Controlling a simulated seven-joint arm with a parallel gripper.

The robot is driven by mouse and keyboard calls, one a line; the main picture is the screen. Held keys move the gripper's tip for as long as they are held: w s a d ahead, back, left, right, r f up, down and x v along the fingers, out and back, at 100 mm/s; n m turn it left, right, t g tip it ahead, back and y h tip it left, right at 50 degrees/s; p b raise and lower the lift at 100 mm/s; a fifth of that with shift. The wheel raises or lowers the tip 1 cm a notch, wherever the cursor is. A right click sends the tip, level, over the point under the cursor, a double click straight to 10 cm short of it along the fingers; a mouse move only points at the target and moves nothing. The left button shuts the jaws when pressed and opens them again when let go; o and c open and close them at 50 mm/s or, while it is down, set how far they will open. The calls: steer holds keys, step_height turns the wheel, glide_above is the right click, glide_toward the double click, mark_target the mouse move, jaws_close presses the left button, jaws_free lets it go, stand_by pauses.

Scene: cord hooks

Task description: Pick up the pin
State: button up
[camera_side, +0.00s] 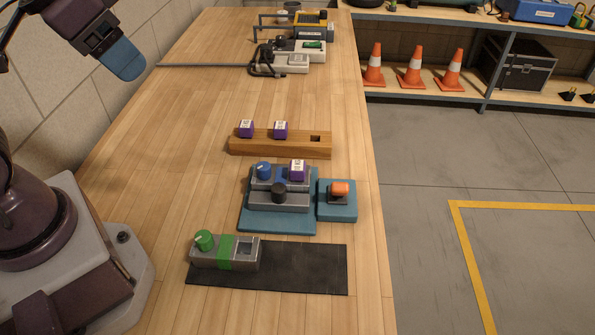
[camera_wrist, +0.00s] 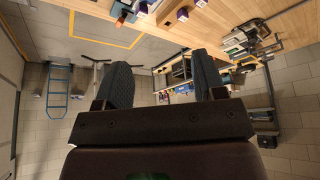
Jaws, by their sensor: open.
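My gripper (camera_side: 124,62) is high at the upper left in the side view, well away from the objects on the bench. In the wrist view its two dark fingers (camera_wrist: 163,78) are spread with nothing between them. I cannot tell for sure which piece is the pin. Two purple pieces with white labels, one left (camera_side: 246,128) and one right (camera_side: 280,129), stand in a wooden block (camera_side: 300,149) with an empty square hole at its right end. A third purple labelled piece (camera_side: 297,170) sits on a grey stepped fixture (camera_side: 280,203).
The fixture has blue and black knobs and stands on a blue plate (camera_side: 258,225). A teal box (camera_side: 337,210) with an orange top is beside it. A grey block (camera_side: 212,256) with a green knob lies on a black mat (camera_side: 300,280). Cords and devices (camera_side: 290,62) sit farther back.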

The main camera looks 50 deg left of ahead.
steer(key=w+d+f+m+g, duration=0.1)
steer(key=w+f+m+g, duration=0.2)
steer(key=w+f, duration=0.3)
steer(key=m+g, duration=0.2)
steer(key=m, duration=2.2)
glide_above(298, 165)
step_height(298, 165, down, 10)
step_height(298, 165, down, 13)
steer(key=shift+r, duration=0.1)
steer(key=c, duration=1)
